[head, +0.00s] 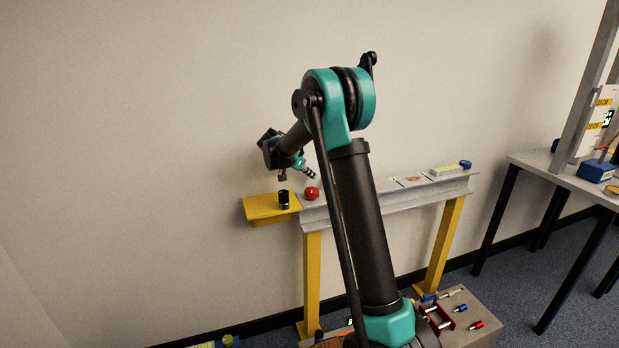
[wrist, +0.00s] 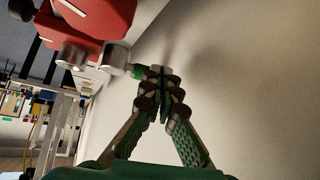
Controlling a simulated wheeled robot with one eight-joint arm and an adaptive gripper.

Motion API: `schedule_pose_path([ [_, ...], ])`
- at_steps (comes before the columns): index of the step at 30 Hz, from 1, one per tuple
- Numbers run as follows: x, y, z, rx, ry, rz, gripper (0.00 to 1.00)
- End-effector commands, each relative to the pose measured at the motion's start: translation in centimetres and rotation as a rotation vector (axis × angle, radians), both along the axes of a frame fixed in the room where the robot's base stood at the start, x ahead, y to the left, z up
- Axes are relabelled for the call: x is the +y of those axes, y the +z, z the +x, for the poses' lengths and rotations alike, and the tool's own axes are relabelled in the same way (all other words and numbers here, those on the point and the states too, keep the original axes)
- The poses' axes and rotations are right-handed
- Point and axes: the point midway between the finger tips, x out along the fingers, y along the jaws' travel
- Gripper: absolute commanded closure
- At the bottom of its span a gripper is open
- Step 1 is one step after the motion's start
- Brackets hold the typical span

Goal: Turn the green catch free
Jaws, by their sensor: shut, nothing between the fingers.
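In the wrist view a small green piece, likely the catch (wrist: 136,71), sticks out from a grey cylindrical fitting (wrist: 114,57) on a large red body (wrist: 95,20). My gripper (wrist: 160,73) is shut and empty, its fingertips right beside the green piece's outer end. I cannot tell whether they touch. In the head view my gripper (head: 309,172) is small and just above a red round thing (head: 312,193) at the left end of the grey beam. The green catch cannot be made out in the head view.
The grey beam (head: 395,198) stands on yellow legs along the wall. A yellow shelf (head: 262,209) at its left end holds a black cylinder (head: 284,198). A blue piece (head: 465,164) is at its right end. A table (head: 545,163) stands at the right.

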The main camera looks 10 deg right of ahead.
Motion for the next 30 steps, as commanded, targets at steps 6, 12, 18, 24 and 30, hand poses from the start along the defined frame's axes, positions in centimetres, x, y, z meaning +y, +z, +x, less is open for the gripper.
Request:
schedule_pose_path([
  [6, 1.7, 1.8, -0.7, 0.000, 0.001, 0.000, 1.00],
  [12, 3.6, 3.8, -1.5, 0.000, 0.001, 0.000, 1.00],
  [18, 5.6, 6.0, -2.3, 0.000, 0.001, 0.000, 1.00],
  [24, 6.6, 6.9, -2.6, 0.001, -0.034, 0.002, 1.00],
  [30, 6.8, 6.8, -3.2, 0.000, -0.185, 0.000, 1.00],
])
